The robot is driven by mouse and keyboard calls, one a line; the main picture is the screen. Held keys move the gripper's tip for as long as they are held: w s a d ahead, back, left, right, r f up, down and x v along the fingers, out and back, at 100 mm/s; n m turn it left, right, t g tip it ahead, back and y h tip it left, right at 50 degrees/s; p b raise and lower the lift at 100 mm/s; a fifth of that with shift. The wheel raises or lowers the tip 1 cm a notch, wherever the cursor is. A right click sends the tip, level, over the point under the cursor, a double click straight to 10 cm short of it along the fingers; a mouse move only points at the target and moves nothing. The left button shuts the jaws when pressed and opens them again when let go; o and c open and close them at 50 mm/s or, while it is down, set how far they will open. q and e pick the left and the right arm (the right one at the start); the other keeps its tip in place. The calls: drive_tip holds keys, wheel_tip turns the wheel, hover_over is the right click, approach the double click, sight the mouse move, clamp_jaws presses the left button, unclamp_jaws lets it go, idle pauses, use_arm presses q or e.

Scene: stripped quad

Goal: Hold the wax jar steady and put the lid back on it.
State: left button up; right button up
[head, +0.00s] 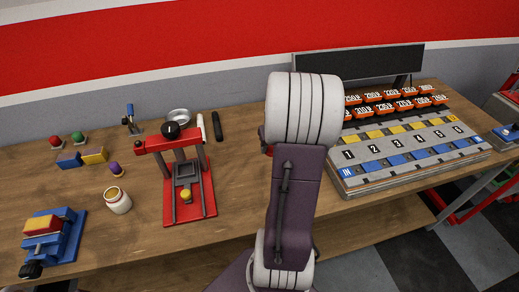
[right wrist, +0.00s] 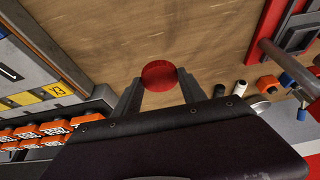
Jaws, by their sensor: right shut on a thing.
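The wax jar (head: 118,202) is a small cream jar with a yellowish top, standing upright on the bench at the left in the head view. No lid is on it. My right gripper (right wrist: 160,82) is shut on a round red lid (right wrist: 160,73) in the right wrist view, with a finger on each side of it. The wood of the bench shows behind the lid. In the head view my right arm hides its own fingers, and the jar is well to its left. My left gripper is not in view.
A red press (head: 202,196) stands between the jar and my right arm. A blue vise (head: 55,240) is at the front left. Coloured blocks and knobs lie behind the jar. A numbered tray (head: 345,182) with orange tags fills the right. Bare wood (head: 110,238) lies in front of the jar.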

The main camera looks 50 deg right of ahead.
drive_tip(key=shift+s+d+r, duration=0.2)
drive_tip(key=shift+s+r, duration=0.35)
drive_tip(key=shift+s, duration=0.3)
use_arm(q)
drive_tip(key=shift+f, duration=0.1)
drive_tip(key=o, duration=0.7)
